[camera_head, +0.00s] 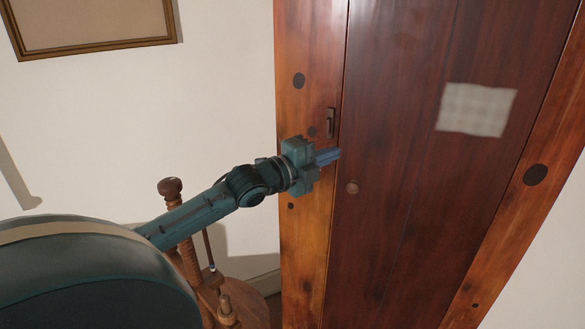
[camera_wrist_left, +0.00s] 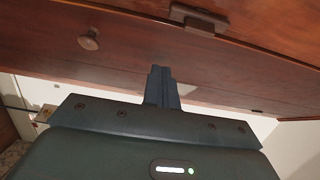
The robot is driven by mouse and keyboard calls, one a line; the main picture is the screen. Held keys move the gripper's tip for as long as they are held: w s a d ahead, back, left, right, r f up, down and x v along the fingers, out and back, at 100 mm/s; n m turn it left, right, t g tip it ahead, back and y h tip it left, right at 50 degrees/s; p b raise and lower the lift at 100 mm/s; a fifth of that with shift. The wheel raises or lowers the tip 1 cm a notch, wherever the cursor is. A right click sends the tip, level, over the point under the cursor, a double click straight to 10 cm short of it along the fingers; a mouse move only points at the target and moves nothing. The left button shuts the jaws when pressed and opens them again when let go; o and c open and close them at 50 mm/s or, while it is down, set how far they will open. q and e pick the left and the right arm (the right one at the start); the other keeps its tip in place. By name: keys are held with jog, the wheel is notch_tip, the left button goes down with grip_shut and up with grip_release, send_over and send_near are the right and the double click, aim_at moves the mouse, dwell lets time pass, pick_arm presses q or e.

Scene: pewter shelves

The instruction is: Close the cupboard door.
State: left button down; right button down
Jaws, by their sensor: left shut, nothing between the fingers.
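The cupboard door (camera_head: 420,120) is dark red-brown wood and stands in a lighter orange-brown frame (camera_head: 300,60). It looks closed or nearly so; I cannot tell whether a small gap remains at its left edge. A round knob (camera_head: 352,187) sits low near that edge and also shows in the left wrist view (camera_wrist_left: 88,40). A dark latch piece (camera_head: 331,121) is on the frame. My left gripper (camera_head: 336,154) is shut and empty, its tips at the door's left edge, between latch and knob. Contact is unclear. My right gripper is not in view.
A turned wooden post (camera_head: 170,190) and a wooden seat or stand (camera_head: 248,302) are below my left arm. A framed picture (camera_head: 95,22) hangs on the pale wall at upper left. A pale checked patch (camera_head: 476,109) shows on the door.

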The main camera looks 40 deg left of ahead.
pick_arm(q)
jog(key=a+v, duration=0.1)
jog(key=v, duration=0.6)
jog(key=shift+a+f+b, duration=0.25)
jog(key=shift+b, duration=0.1)
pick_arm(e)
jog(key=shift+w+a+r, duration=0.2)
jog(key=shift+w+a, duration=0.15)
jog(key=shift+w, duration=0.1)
pick_arm(q)
jog(key=shift+w, duration=0.1)
